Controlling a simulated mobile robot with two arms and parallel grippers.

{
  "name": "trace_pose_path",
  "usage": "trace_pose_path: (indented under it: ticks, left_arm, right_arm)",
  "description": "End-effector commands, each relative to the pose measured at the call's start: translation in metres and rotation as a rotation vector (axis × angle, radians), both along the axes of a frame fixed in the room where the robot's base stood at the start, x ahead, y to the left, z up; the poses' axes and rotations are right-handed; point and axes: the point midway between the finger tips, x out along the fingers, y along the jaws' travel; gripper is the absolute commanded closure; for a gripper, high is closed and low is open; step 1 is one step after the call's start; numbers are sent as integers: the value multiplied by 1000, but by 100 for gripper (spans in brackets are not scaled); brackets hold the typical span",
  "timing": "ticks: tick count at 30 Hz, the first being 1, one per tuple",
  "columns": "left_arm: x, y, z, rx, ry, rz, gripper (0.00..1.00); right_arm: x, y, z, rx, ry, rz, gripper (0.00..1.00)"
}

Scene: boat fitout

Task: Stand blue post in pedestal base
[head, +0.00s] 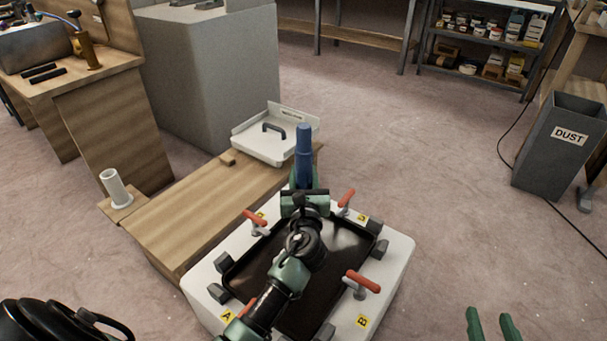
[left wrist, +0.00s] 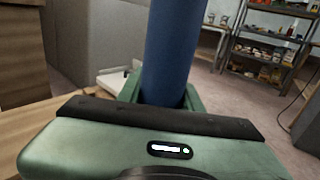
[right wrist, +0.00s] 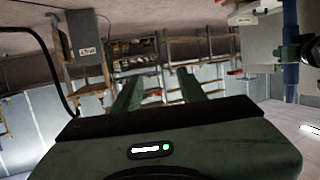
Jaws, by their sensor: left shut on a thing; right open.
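The blue post (head: 304,142) stands roughly upright in my left gripper (head: 303,180), above the right end of the low wooden bench. In the left wrist view the post (left wrist: 172,45) rises between the green fingers, its lower end hidden by the gripper. A white upright tube with a flange, which looks like the pedestal base (head: 114,186), sits on a small wooden plate at the bench's left end. The post is well apart from it. My right gripper (head: 489,320) is open and empty at the lower right; its spread fingers also show in the right wrist view (right wrist: 160,88).
A white-rimmed black tray with red-handled clamps (head: 392,262) lies in front. A DUST bin (head: 550,160) stands right.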

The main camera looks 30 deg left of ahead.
Motion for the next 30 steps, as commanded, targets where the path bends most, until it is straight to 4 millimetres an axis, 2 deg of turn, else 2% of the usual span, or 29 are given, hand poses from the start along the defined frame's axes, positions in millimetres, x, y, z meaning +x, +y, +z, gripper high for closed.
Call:
trace_pose_path:
  ticks: [30]
  left_arm:
    - [0,0,-11,1,-3,-1,100]
  right_arm:
    - [10,9,39,45,-198,18,59]
